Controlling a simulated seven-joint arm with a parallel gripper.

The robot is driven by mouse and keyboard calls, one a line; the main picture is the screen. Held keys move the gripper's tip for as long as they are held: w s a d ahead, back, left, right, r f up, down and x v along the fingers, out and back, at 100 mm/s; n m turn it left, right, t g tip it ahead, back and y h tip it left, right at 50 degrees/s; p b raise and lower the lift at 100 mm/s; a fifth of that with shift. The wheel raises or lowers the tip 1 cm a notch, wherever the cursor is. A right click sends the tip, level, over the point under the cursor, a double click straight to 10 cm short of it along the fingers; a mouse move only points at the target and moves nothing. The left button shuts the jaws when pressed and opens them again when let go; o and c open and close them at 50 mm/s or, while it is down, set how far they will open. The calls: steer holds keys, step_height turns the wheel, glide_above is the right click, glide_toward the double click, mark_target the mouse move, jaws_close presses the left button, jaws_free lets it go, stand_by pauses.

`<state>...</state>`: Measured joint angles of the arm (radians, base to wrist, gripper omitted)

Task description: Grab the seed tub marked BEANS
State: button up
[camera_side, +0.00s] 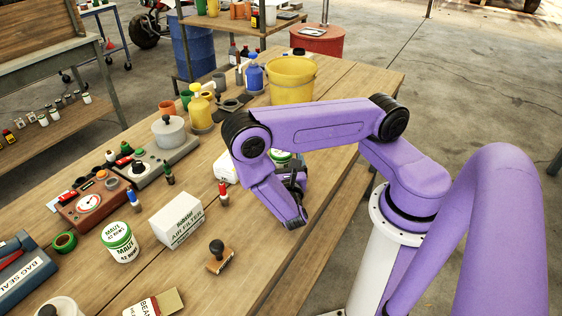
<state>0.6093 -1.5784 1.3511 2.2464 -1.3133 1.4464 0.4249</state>
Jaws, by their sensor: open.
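No tub on the bench shows a readable BEANS label. A white tub with a green lid (120,241) stands upright at the front left; its label seems to read MALT. Another white tub with a green rim (281,157) is mostly hidden behind my arm, its label out of sight. A third pale tub (60,306) is cut off at the bottom left edge. A flat packet (148,306) at the bottom edge shows letters like BEA. My gripper (297,185) is open, low over the right side of the bench, close to the half-hidden tub; contact cannot be told.
A white air filter box (178,221), a stamp (219,258) and a small red-capped bottle (223,192) stand left of my gripper. A yellow bucket (291,82) stands behind my arm. The bench's front right surface is clear.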

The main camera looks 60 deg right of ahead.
steer(key=c, duration=1.2)
steer(key=shift+r, duration=0.1)
